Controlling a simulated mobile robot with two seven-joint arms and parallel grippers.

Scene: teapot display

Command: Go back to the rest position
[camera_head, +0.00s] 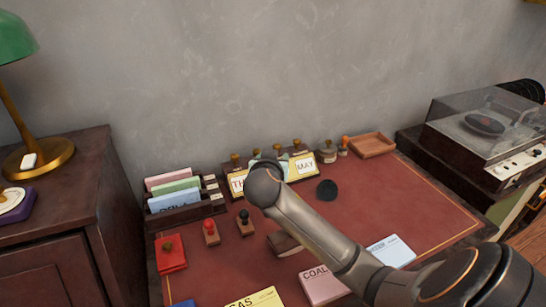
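My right arm (320,235) comes in from the lower right and reaches over the red-topped desk (420,205). Its rounded joint (265,185) is in front of the desk calendar (303,167) and hides part of it. No gripper fingers show on this arm. My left arm and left gripper are not in the picture.
A card rack (180,212), several stamps (211,232), a red stamp pad (172,253), loose cards (322,285) and a wooden tray (371,145) are on the desk. A record player (485,130) stands right, a cabinet with a lamp (40,155) left. The desk's right part is clear.

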